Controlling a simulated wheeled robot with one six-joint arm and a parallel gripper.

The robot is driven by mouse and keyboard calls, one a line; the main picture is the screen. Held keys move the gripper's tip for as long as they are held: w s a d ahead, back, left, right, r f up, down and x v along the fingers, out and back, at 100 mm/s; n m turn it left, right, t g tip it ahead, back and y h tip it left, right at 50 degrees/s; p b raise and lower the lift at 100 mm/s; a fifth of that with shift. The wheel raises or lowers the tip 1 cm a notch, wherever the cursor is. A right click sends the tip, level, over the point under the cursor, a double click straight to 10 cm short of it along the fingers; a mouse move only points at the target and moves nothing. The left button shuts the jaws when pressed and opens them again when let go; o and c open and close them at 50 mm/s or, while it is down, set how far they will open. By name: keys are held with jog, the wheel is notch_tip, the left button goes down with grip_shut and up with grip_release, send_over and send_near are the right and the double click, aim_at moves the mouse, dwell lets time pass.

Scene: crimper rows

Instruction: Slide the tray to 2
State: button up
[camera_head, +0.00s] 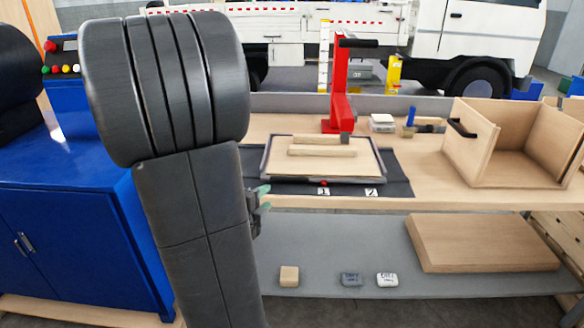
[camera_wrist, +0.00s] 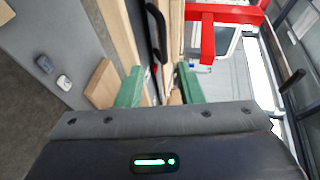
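The tray (camera_head: 350,181) has a dark grey rim and a wooden floor. It lies on a dark mat (camera_head: 399,172) on the bench, with a wooden block (camera_head: 322,148) on it. A red mark (camera_head: 324,183) on its front edge lines up with label 1 (camera_head: 323,191). Label 2 (camera_head: 371,191) is to the right. My gripper (camera_head: 264,197) is at the tray's front left, partly hidden behind my arm. In the wrist view my gripper (camera_wrist: 160,85) has its green fingers apart. I see no clear contact with the tray.
A red press (camera_head: 340,100) stands behind the tray. A wooden box (camera_head: 520,150) with a black handle (camera_head: 462,128) stands on the right. A lower shelf (camera_head: 330,255) holds small blocks and a board (camera_head: 480,243). A blue cabinet (camera_head: 70,220) is on the left.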

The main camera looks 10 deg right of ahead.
aim_at(289, 180)
jog(key=shift+m+h, duration=0.3)
jog(key=shift+h, duration=0.1)
jog(key=x, duration=1.4)
jog(key=shift+s+d, duration=0.1)
jog(key=shift+d, duration=0.2)
grip_shut()
